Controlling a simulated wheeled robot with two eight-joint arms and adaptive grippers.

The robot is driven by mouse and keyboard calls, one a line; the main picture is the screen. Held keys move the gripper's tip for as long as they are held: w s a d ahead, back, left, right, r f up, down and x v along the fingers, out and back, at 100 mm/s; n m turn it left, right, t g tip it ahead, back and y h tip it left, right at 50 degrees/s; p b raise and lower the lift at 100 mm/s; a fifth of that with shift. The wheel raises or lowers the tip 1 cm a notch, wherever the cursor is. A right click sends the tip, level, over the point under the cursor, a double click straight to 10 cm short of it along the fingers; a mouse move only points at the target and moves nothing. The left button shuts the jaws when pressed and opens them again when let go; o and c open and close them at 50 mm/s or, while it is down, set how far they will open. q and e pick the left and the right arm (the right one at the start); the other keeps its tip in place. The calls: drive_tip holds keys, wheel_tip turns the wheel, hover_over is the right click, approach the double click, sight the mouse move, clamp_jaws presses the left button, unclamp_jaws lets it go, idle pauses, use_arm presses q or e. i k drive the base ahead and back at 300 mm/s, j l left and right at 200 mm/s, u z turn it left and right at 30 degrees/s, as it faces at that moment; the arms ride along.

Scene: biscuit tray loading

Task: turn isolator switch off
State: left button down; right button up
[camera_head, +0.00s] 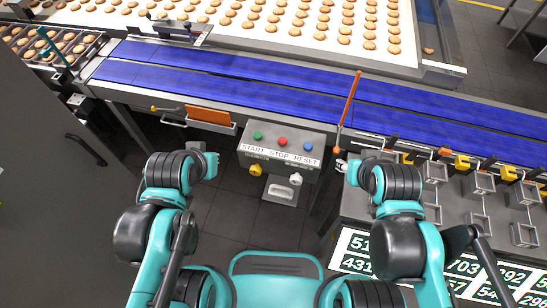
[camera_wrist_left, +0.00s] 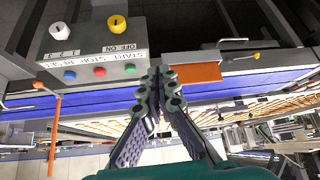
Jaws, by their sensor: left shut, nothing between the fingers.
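The grey control box (camera_head: 280,138) stands in front of the blue conveyor, with START, STOP and RESET buttons on top. A yellow knob (camera_head: 256,169) is on its front face at left. In the left wrist view, where the box shows upside down, the yellow knob (camera_wrist_left: 117,24) is beside an OFF/ON label. A white knob (camera_head: 296,178) is at right, and it also shows in the wrist view (camera_wrist_left: 61,28) near a 1 2 3 label. My left gripper (camera_wrist_left: 162,76) is shut and empty, apart from both knobs. My right gripper (camera_head: 342,165) is right of the box; its fingers are unclear.
A tall orange lever (camera_head: 349,105) rises right of the box. The floor (camera_head: 225,205) between my arms is clear.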

sight(255, 170)
drive_tip(key=k+z, duration=0.1)
drive_tip(key=k, duration=0.4)
drive_tip(key=k+l+z, duration=0.1)
drive_tip(key=k, duration=0.35)
drive_tip(key=k+l+z, duration=0.1)
drive_tip(key=k, duration=0.4)
drive_tip(key=l, duration=0.1)
